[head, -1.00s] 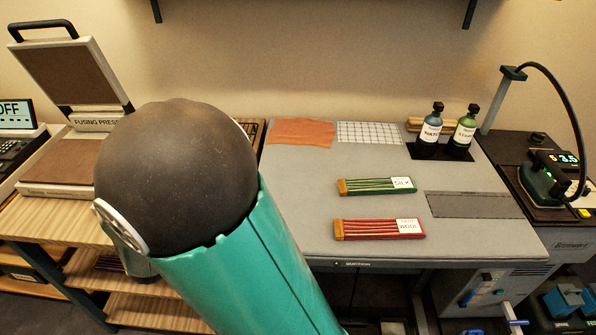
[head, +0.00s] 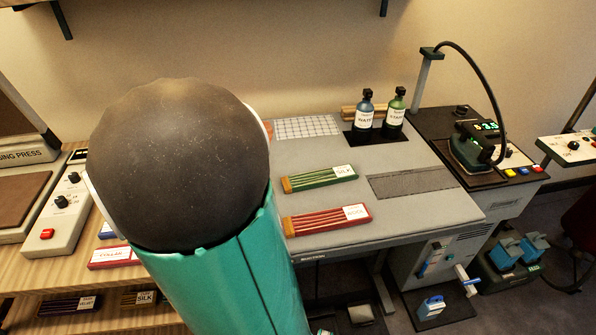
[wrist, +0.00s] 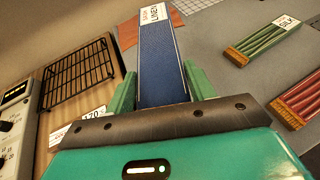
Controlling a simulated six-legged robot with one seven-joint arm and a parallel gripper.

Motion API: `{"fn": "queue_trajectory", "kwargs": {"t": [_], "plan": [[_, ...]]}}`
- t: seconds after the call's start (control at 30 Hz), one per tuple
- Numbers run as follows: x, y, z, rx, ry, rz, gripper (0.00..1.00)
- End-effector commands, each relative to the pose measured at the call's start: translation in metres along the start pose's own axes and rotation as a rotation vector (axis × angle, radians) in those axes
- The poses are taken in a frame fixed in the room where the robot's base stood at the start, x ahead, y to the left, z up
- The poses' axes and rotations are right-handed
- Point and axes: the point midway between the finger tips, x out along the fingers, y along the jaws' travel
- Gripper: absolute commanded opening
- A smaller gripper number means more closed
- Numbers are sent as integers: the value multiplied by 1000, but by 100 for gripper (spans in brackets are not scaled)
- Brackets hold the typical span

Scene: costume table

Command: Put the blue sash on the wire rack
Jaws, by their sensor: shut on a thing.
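The blue sash (wrist: 158,62) is a long, flat, folded dark-blue strip with a white linen label at its far end. My gripper (wrist: 160,88) is shut on its near part, with a green finger on each side, in the wrist view. The black wire rack (wrist: 78,74) lies to the left of the sash in the wrist view, apart from it, on the wooden surface. In the head view my arm hides the gripper, the sash and the rack.
The grey pressing table (head: 400,215) holds a green silk bundle (head: 320,178), a red wool bundle (head: 327,219) and two bottles (head: 365,112). An iron (head: 470,148) stands to the right. A control box (wrist: 14,118) stands left of the rack.

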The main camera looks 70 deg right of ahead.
Motion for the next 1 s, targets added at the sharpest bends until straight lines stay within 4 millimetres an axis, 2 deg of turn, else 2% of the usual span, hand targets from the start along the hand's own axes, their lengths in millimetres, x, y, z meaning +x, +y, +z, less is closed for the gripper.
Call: {"fn": "queue_trajectory", "kwargs": {"t": [0.03,0.1,0.2,0.3,0.37,0.43,0.57,1.0], "plan": [[10,-30,7,34,0,-78,31],[18,-67,13,77,0,-178,31],[25,-111,17,124,1,-297,31],[27,-140,19,157,1,-378,31],[27,-150,19,169,0,-406,31],[29,-155,19,175,0,-424,31],[44,-149,17,173,1,-427,31],[126,-114,8,172,1,-426,31]]}}
